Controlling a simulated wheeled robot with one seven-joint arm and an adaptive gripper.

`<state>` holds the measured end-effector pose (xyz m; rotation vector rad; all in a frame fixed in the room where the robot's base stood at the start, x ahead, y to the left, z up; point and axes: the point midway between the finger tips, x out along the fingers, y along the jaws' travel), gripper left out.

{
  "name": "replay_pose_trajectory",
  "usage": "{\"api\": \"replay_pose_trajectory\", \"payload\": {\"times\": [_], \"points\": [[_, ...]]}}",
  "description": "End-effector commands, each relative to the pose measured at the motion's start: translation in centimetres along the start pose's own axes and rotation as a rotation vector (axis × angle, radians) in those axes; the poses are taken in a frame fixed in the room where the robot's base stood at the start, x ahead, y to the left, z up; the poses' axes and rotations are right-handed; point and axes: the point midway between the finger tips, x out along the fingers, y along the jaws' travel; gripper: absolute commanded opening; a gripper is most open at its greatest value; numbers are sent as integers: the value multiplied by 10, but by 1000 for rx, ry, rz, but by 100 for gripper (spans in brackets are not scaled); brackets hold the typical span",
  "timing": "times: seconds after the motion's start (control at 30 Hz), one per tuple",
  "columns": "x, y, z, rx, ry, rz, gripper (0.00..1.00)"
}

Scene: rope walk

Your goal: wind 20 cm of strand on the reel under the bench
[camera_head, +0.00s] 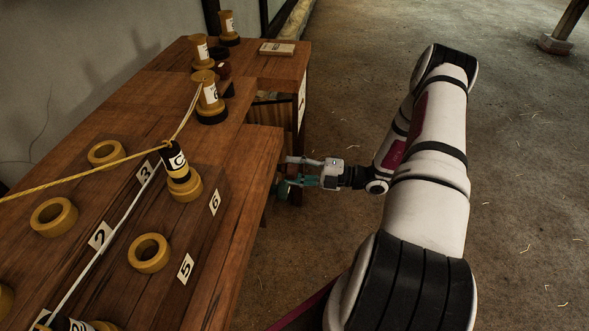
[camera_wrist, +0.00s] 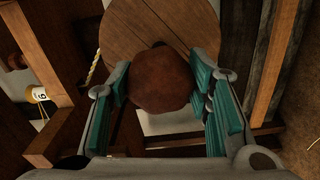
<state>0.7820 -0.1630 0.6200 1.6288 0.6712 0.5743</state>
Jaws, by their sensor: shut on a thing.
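My gripper (camera_head: 286,177) reaches in at the right edge of the bench (camera_head: 250,180). In the wrist view its teal-padded fingers stand on both sides of a round brown knob (camera_wrist: 163,80) and are shut on it. Behind the knob is a round wooden disc of the reel (camera_wrist: 190,25), partly hidden by the knob and fingers. A short piece of pale twisted strand (camera_wrist: 93,62) shows left of the disc. In the head view the reel is hidden by the bench top. A yellow strand (camera_head: 70,182) runs over the bench to a black-topped post marked C (camera_head: 178,163).
Several yellow rings, such as one at the front (camera_head: 149,253), sit by number cards on the bench. Labelled bobbins (camera_head: 208,90) stand toward the back, near a flat block (camera_head: 277,48). Wooden bench legs and beams (camera_wrist: 278,60) flank the reel. Open floor (camera_head: 530,180) lies to the right.

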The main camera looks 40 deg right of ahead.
Motion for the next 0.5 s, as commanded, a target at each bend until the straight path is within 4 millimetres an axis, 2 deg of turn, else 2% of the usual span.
{"api": "replay_pose_trajectory", "payload": {"times": [0.33, 0.37, 0.43, 0.5], "points": [[0, -1, 0, 2, -1, -3, 18], [0, -1, 0, 2, -1, -3, 50], [0, -1, 0, 2, -1, -3, 66], [0, -1, 0, 2, -1, -2, 66]]}}
